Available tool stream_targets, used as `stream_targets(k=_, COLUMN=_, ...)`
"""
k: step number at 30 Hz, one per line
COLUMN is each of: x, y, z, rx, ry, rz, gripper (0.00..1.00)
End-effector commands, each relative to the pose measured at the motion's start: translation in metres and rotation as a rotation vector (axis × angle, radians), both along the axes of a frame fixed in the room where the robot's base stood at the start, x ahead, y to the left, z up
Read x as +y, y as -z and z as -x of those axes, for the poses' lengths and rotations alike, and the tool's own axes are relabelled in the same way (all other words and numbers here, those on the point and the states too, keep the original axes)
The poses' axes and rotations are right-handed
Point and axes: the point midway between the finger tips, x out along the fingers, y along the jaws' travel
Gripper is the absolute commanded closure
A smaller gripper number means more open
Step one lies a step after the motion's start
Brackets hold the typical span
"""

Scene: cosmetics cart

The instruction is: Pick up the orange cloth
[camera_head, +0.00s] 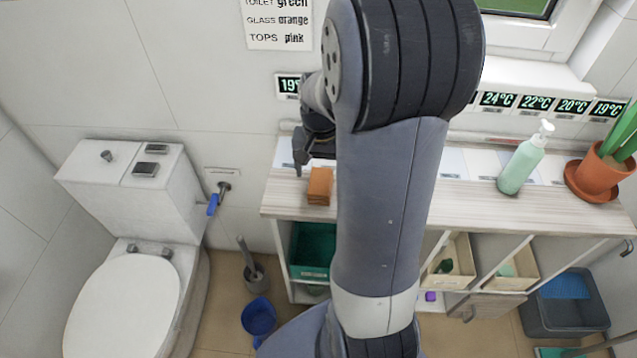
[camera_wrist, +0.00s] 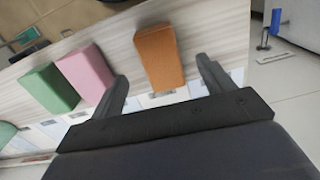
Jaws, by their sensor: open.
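The orange cloth (camera_head: 319,187) is a small folded block lying near the left end of the wooden counter top (camera_head: 470,190). It also shows in the wrist view (camera_wrist: 159,57), ahead of the jaws. My gripper (camera_head: 306,170) is just behind and left of the cloth in the head view, partly hidden by my arm. In the wrist view my gripper (camera_wrist: 160,85) is open, its two fingers apart, with the near end of the cloth between the directions of the fingertips. I cannot tell whether the fingers touch it.
A pink cloth (camera_wrist: 86,73) and a green cloth (camera_wrist: 48,89) lie beside the orange one. A green pump bottle (camera_head: 523,162) and a potted plant (camera_head: 597,176) stand on the counter's right. A toilet (camera_head: 128,290) stands left.

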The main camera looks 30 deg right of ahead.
Motion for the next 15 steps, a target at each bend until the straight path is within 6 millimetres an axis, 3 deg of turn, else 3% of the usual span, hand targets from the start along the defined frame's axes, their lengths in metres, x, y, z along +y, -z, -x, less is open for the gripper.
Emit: stream_targets(k=15, x=0.000, y=0.054, z=0.002, rx=0.001, ry=0.000, rz=0.001, gripper=0.24)
